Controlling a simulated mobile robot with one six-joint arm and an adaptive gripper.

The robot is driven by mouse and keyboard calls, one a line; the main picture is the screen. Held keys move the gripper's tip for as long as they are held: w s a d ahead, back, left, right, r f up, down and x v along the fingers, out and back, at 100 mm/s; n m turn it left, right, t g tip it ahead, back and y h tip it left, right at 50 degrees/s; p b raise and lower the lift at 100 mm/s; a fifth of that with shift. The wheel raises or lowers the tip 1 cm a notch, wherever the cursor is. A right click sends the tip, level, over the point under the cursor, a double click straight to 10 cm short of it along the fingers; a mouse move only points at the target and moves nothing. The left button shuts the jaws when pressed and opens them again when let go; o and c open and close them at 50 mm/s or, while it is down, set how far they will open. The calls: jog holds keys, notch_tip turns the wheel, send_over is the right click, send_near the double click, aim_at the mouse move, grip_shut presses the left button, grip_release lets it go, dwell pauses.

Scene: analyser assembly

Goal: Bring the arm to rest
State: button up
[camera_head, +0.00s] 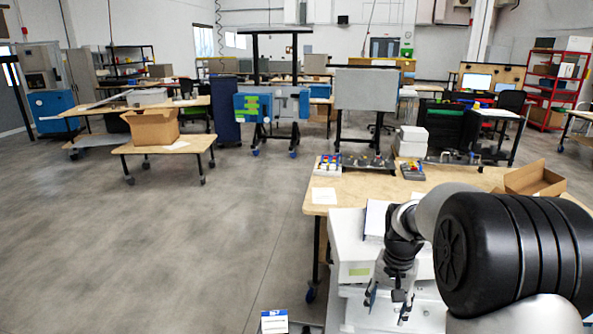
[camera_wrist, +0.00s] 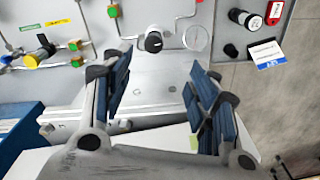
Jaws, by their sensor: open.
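My gripper (camera_head: 387,303) points down beside the white analyser housing (camera_head: 352,250), at the near side of the wooden table (camera_head: 320,205). In the wrist view its two blue-padded fingers (camera_wrist: 155,95) stand apart with nothing between them. Beyond the fingertips is a light grey panel (camera_wrist: 150,75) with a black-and-white knob (camera_wrist: 153,40), a round clear disc and coloured fittings. My arm is bent over the right side of the head view and hides part of the table and housing.
A parts tray (camera_head: 365,163) and an open cardboard box (camera_head: 532,180) are on the table. A white-and-blue card (camera_head: 274,321) shows at the bottom. A second table with a cardboard box (camera_head: 152,127) stands at left. Grey floor (camera_head: 150,240) is clear at left.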

jog(key=s+a+r+n+t, duration=0.1)
jog(key=s+a+r+n, duration=0.15)
jog(key=s+r, duration=0.45)
jog(key=s+a+r+n+t, duration=0.1)
jog(key=s+a+r, duration=0.3)
jog(key=s+r, duration=0.25)
jog(key=s+a+n+t+b, duration=0.1)
jog(key=s+a+n+t, duration=0.1)
jog(key=s, duration=1.3)
jog(key=shift+s+a+f, duration=0.35)
jog(key=shift+f, duration=0.05)
jog(key=shift+n, duration=0.25)
dwell(1.5)
